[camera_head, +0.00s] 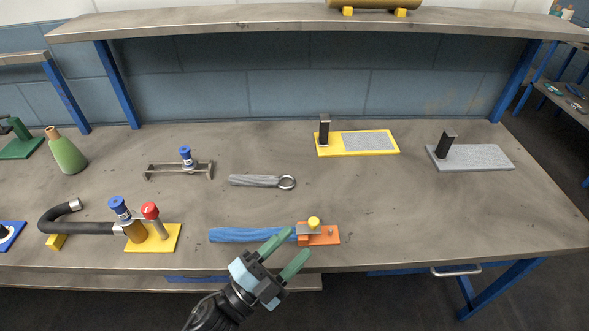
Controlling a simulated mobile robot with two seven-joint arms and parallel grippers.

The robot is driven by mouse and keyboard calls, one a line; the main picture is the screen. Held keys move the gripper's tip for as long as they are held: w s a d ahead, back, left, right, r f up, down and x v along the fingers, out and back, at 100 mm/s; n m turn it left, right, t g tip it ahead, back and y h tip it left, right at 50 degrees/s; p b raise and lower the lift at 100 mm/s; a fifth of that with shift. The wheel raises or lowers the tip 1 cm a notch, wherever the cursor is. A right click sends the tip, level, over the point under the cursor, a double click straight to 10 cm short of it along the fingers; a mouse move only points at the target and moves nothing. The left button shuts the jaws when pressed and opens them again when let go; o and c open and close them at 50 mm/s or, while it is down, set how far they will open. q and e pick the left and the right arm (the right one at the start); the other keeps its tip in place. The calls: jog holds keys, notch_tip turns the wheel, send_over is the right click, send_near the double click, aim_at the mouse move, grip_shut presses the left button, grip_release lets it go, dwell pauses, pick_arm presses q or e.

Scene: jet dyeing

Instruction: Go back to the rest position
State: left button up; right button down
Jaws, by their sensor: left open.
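My left gripper (292,247) is open, its two green fingers apart, near the front edge of the workbench. Its upper finger overlaps the right end of a blue fabric roll (235,235) in the picture; I cannot tell whether they touch. The roll lies up to an orange plate (326,238) with a yellow-knobbed clamp (313,223). No object shows between the fingers. My right gripper is not in view.
A shelf (250,20) spans above. The right front is clear.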

pick_arm(q)
jog(key=s+a+f+n+t+y, duration=0.1)
jog(key=s+a+f+n+y, duration=0.2)
jog(key=a+f+n+y, duration=0.35)
jog(key=s+a+f+n+y, duration=0.3)
jog(key=a+f+n+y, duration=0.25)
jog(key=f+n, duration=0.25)
jog(key=s+a+f+n+g+y, duration=0.1)
jog(key=s+a+f+n+g, duration=0.1)
jog(key=s, duration=0.5)
jog(key=s+a+f+n+g+y, duration=0.1)
jog(key=s+a+f+n+g, duration=0.2)
jog(key=s+a+f, duration=0.3)
jog(key=shift+s+a+f+n+g+y+p, duration=0.3)
jog(key=shift+s+f+n, duration=0.25)
jog(key=shift+s, duration=0.5)
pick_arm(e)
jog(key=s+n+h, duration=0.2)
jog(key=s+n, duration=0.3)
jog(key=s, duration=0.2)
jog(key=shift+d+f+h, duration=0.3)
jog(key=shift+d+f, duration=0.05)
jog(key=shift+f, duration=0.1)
